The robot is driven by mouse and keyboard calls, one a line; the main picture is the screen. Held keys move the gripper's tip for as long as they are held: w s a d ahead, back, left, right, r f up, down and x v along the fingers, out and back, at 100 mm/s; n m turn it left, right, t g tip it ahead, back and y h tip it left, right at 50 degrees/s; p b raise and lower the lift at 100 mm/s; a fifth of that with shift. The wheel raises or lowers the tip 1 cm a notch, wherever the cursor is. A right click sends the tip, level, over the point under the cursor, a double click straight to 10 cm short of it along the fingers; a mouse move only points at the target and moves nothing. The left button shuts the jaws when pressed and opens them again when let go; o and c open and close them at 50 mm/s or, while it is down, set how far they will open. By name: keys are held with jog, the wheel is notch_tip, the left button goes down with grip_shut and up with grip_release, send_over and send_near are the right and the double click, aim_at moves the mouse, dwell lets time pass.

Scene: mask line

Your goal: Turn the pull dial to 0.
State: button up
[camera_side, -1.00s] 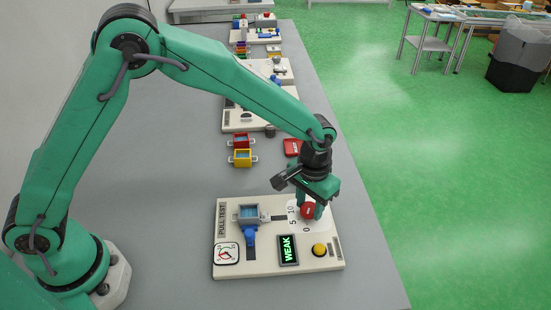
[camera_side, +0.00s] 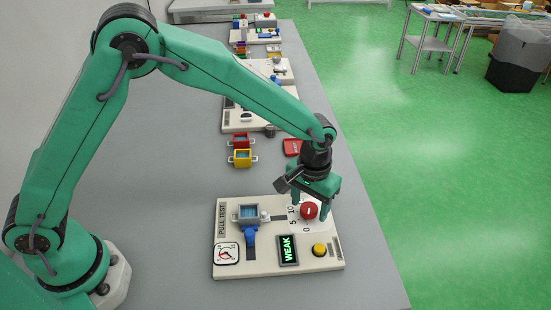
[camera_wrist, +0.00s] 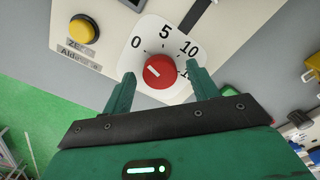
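The pull dial is a round red knob (camera_side: 310,212) on a white scale plate, at the right of the pull test board (camera_side: 268,264). In the wrist view, the red knob (camera_wrist: 163,66) carries a short white mark, slanting up and left on the 0 side of the knob. The digits 0, 5 and 10 are clear; the last number is partly covered by a finger. My gripper (camera_side: 311,205) is just above the knob, pointing down. In the wrist view, my gripper (camera_wrist: 164,76) has its fingers spread on either side of the knob, with gaps. It is open and empty.
A display (camera_side: 288,250) reads WEAK in green. A yellow button (camera_side: 319,250) sits at the board's front right. A grey clamp box (camera_side: 250,213) and blue part (camera_side: 250,236) are on its left. A red tray (camera_side: 292,147) and other boards stand behind.

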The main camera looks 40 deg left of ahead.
aim_at(306, 206)
jog(key=shift+r, duration=0.1)
jog(key=shift+r, duration=3.8)
jog(key=shift+a+r, duration=0.35)
jog(key=shift+r, duration=0.05)
jog(key=s+a+r+t, duration=0.2)
jog(key=s+a+r, duration=0.5)
jog(key=a+r, duration=0.55)
jog(key=s+a+t, duration=0.3)
jog(key=s+a, duration=0.7)
jog(key=s, duration=0.4)
jog(key=shift+a+r+t, duration=0.3)
jog(key=shift+a, duration=0.1)
